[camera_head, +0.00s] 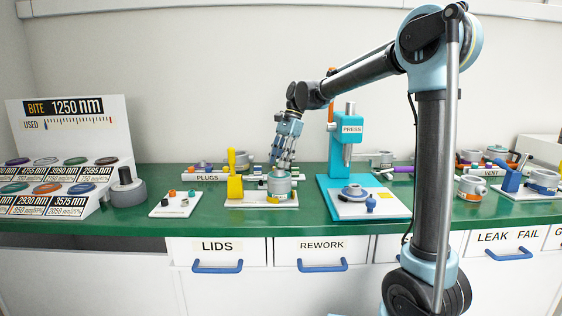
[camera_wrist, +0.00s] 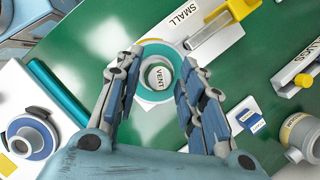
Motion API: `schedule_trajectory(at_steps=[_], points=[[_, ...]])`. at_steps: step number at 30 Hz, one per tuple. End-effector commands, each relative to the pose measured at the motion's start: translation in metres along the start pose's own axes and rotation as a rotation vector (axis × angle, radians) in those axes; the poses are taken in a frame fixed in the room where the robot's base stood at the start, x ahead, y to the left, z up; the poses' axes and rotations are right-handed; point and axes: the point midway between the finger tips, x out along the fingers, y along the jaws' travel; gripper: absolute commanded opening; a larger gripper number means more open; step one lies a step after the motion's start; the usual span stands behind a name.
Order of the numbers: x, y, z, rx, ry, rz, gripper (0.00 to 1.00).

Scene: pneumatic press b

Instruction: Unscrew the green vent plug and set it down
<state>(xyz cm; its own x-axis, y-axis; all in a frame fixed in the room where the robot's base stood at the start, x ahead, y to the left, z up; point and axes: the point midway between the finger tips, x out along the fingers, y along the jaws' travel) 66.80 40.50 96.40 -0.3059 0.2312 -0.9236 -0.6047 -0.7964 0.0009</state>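In the wrist view, a round part with a teal-green ring (camera_wrist: 174,58) around a pale centre marked VENT (camera_wrist: 158,77) sits between my fingers. I take this to be the vent plug on its housing; where plug and housing part is unclear. In the head view, the grey round housing (camera_head: 279,187) stands on a white plate by a yellow clamp (camera_head: 235,183). My gripper (camera_head: 281,166) points down just above it. In the wrist view, my gripper (camera_wrist: 161,62) has its fingers spread on either side of the round part. I see no clear grip on it.
The teal press (camera_head: 346,130) stands close on the right. A white tray (camera_head: 160,212) with small coloured plugs lies left of the fixture. The PLUGS rack (camera_head: 206,177) is behind it. Green counter (camera_head: 300,214) is bare along the front edge.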

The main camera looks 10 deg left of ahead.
Motion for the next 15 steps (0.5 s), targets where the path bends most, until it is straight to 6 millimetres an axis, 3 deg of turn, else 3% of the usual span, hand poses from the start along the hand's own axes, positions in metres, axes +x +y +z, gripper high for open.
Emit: schedule_trajectory(at_steps=[6, 15], points=[[0.0002, 0.0009, -0.0001, 0.112, 0.000, -0.047, 0.36], [0.0001, 0.0013, 0.0001, 0.141, 0.000, -0.059, 0.36]])
